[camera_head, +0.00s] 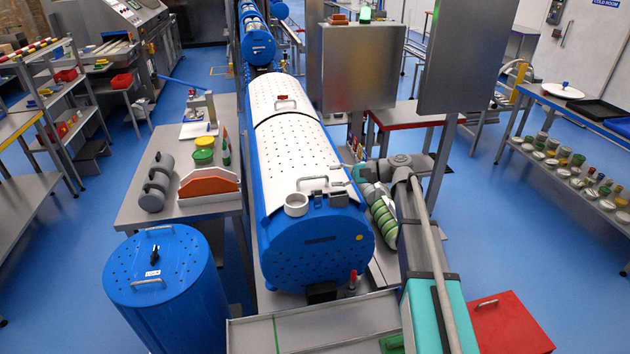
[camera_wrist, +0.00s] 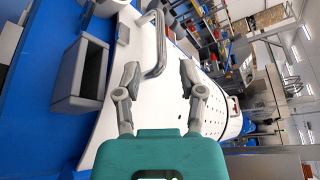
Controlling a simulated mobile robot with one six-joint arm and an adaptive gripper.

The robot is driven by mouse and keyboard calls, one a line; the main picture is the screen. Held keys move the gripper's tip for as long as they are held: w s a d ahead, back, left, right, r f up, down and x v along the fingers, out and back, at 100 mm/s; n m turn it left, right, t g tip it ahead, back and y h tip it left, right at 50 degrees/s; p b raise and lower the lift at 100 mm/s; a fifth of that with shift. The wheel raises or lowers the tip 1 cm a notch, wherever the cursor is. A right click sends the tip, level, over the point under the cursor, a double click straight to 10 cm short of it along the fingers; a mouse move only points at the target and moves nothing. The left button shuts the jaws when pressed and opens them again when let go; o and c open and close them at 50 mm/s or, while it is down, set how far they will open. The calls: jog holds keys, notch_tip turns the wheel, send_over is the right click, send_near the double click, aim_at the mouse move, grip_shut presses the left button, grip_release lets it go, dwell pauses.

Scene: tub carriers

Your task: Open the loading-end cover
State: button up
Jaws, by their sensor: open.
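The loading-end cover (camera_head: 290,160) is the near white perforated panel on top of the long blue drum (camera_head: 318,245). It lies closed and flush with the drum. Its bar handle (camera_head: 312,182) stands near the drum's front end. In the wrist view the handle (camera_wrist: 158,45) stands up from the white cover (camera_wrist: 170,112), ahead of my fingers. My gripper (camera_wrist: 160,85) is open and empty, with its two fingers spread and the handle roughly centred beyond them. In the head view my gripper (camera_head: 340,184) is just right of the handle; whether it touches is unclear.
A white ring-shaped fitting (camera_head: 296,205) sits at the drum's front, left of the handle. A farther white cover (camera_head: 278,95) with a red latch (camera_head: 282,98) adjoins. A steel table (camera_head: 140,208) stands left, a blue tub (camera_head: 165,290) at front left. A grey panel (camera_head: 362,68) stands behind right.

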aim_at(319, 177)
jog(key=shift+b+x, duration=0.6)
jog(key=shift+x, duration=3)
grip_shut()
